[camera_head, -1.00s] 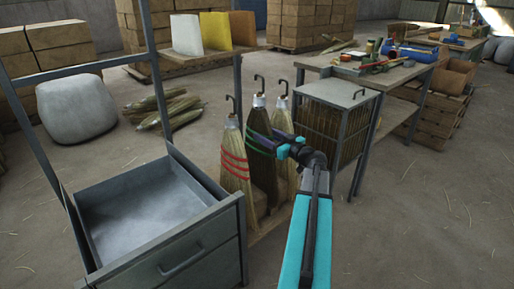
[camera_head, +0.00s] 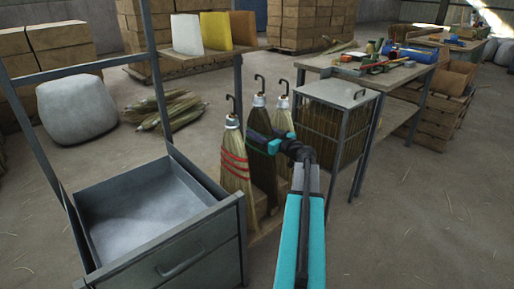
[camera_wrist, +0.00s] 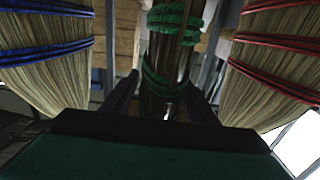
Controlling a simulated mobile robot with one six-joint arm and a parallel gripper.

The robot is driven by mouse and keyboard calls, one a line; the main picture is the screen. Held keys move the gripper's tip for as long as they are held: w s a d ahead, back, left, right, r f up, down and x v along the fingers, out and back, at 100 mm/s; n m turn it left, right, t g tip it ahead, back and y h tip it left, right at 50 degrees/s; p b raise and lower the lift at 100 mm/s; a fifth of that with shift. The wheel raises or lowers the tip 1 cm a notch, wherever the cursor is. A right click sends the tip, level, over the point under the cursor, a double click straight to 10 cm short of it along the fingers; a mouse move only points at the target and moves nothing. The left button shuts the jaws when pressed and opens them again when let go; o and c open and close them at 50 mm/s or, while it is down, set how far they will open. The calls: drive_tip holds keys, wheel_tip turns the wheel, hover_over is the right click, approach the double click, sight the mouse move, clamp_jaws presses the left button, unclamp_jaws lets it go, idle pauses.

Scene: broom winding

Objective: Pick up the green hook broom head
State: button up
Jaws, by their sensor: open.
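The green hook broom head (camera_head: 259,122) stands upright between two others, with dark bristles and a dark hook on top. In the head view my gripper (camera_head: 259,142) is in front of it and hides its green bands. In the wrist view the broom head (camera_wrist: 164,50) shows green bands, and the fingers of my open gripper (camera_wrist: 160,98) lie either side of its lower visible part. Whether they touch it I cannot tell.
A red-banded broom head (camera_head: 236,165) stands close on the left in the head view, and a paler one (camera_head: 283,120) on the right. In the wrist view they appear with blue and red bands. A metal drawer (camera_head: 150,215) and a wire cage (camera_head: 340,115) flank them.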

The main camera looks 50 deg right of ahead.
clamp_jaws()
drive_tip(key=shift+r, duration=0.2)
wheel_tip(320, 180, up, 18)
drive_tip(key=p, duration=0.3)
drive_tip(key=shift+f+p, duration=0.1)
drive_tip(key=shift+p, duration=0.25)
idle(0.8)
